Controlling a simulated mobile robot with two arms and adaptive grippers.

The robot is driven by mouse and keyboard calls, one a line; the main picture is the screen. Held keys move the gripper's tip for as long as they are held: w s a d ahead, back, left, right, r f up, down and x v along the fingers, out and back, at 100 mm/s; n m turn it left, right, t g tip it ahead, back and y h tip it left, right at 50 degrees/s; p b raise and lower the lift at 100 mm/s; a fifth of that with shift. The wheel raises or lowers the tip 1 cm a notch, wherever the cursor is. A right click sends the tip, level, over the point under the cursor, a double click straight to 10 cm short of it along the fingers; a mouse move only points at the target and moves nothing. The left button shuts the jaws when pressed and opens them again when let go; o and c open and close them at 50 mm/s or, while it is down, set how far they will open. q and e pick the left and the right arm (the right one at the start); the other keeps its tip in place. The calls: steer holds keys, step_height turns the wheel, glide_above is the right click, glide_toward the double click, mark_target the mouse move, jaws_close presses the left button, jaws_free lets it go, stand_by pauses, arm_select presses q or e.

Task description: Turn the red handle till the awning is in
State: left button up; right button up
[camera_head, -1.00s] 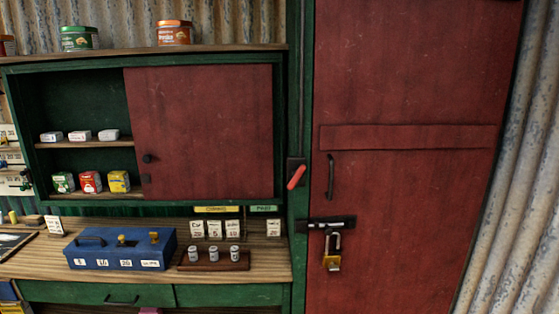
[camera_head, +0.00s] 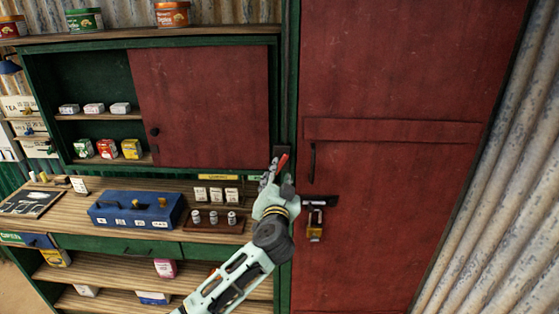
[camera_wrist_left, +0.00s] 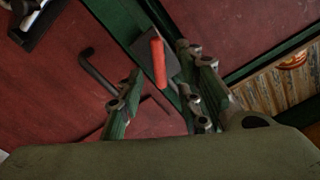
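The red handle (camera_head: 283,161) is a short lever on a dark plate on the green post, left of the red door. My left gripper (camera_head: 276,178) is at the handle and partly covers it in the head view. In the left wrist view the red handle (camera_wrist_left: 158,62) shows between the two spread fingers of the left gripper (camera_wrist_left: 160,75). The fingers look open, with gaps on both sides of the handle. Whether a finger touches it I cannot tell. The awning is not in view, and neither is my right gripper.
The red door (camera_head: 390,80) has a black pull (camera_head: 312,162) and a bolt with a brass padlock (camera_head: 315,226) close to the right of the gripper. The counter below holds a blue box (camera_head: 135,210) and a rack of small weights (camera_head: 214,226).

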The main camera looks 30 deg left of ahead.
mark_target(280, 167)
arm_select(q)
steer(key=x, duration=0.6)
steer(key=shift+w+a+f+p, duration=0.1)
steer(key=shift+w+p, duration=0.25)
jaws_close()
